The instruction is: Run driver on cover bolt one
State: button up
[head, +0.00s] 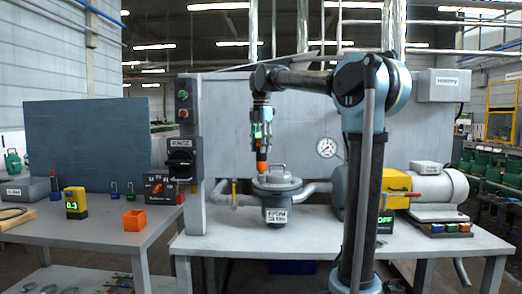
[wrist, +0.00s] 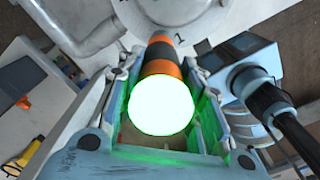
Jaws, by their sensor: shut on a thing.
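My gripper (head: 262,150) is shut on the driver, an orange and black cylinder with a bright green-lit end. The driver's orange lower part (head: 261,168) shows below the fingers in the head view, pointing down at the left rim of the round grey cover (head: 290,184). In the wrist view the driver (wrist: 160,68) stands between both fingers, its lit end toward the camera. A mark "1" shows on the cover (wrist: 190,30) beside it. The bolt itself is hidden under the driver; I cannot tell whether the tip touches it.
The cover tops a labelled grey vessel (head: 277,214) with pipes on both sides. A motor (head: 438,184) and a yellow box (head: 396,186) are at right.

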jog(key=shift+r, duration=1.5)
